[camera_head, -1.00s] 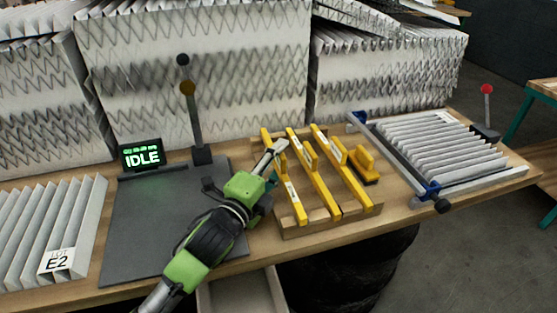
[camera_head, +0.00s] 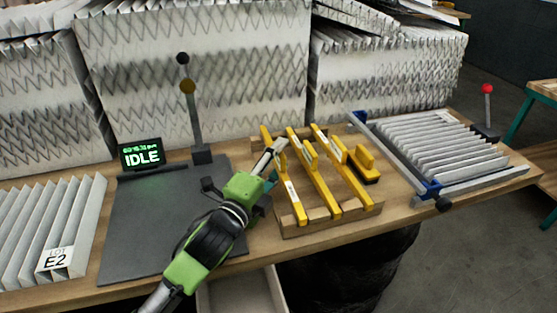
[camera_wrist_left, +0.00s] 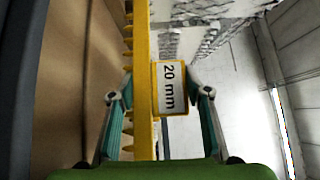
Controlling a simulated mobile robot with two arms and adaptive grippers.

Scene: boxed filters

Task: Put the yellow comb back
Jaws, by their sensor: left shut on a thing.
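Three long yellow combs lie side by side on a wooden rack (camera_head: 335,222) in the head view. The left comb (camera_head: 297,205) carries a white label along its bar; its far part is partly hidden by my gripper. My left gripper (camera_head: 273,160) is at the handle of this left comb. In the left wrist view, my left gripper (camera_wrist_left: 160,97) is shut on a yellow comb (camera_wrist_left: 141,50) with teeth along one side and a "20 mm" label on its handle. The comb appears to lie in the rack; its full seating cannot be told. My right gripper is not in view.
A yellow-handled block (camera_head: 363,160) stands right of the combs. A pleated filter (camera_head: 440,145) lies in a clamp frame at right. A dark plate (camera_head: 150,235) with an "IDLE" display (camera_head: 141,154) and a lever post (camera_head: 196,130) is at left. Pleated stacks (camera_head: 200,75) line the back.

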